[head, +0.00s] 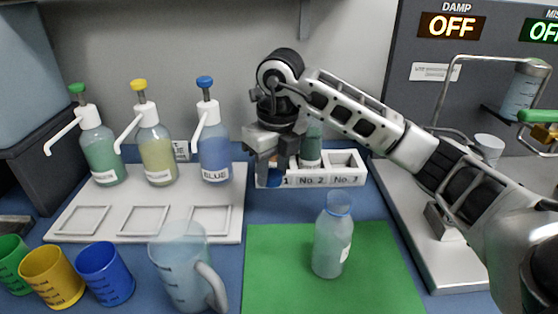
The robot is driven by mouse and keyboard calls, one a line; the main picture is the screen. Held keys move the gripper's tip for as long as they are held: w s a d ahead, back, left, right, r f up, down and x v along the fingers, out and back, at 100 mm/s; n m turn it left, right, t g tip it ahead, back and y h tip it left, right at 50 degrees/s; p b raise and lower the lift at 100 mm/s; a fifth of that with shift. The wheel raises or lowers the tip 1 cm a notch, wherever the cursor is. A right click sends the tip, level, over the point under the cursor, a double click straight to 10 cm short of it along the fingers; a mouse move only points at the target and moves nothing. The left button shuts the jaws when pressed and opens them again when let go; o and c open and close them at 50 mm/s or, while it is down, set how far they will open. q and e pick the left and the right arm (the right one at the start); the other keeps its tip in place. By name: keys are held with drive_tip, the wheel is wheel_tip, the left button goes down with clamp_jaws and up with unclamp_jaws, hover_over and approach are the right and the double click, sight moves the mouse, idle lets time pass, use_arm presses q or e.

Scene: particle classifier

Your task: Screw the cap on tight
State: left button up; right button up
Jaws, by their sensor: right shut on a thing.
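My right gripper (272,158) reaches in from the right and points down over the No. 1 place of the white rack (328,181). It is shut on the top of a small vessel with blue contents (274,176) that stands in that place. The fingers hide the vessel's top, so I cannot see its cap or how it sits. A second vessel with green contents (310,150) stands in the No. 2 place, partly behind my arm. A clear bottle (332,245) with a blue ring at its neck stands upright on the green mat (275,270). My left gripper is not in view.
Pump bottles with green (101,150), yellow (156,150) and blue (213,145) tops stand on a white tray (70,240). A clear jug (183,265) and coloured cups (106,273) are in front. A machine (445,250) stands at the right. No. 3 looks empty.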

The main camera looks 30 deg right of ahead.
drive_tip(key=s+a+n+g, duration=0.1)
drive_tip(key=s+a+n, duration=0.3)
drive_tip(key=n, duration=1.3)
drive_tip(key=s+a+f+n+g, duration=0.1)
drive_tip(key=s+a+n, duration=0.3)
drive_tip(key=n, duration=1.3)
drive_tip(key=shift+g, duration=0.4)
drive_tip(key=shift+a, duration=0.1)
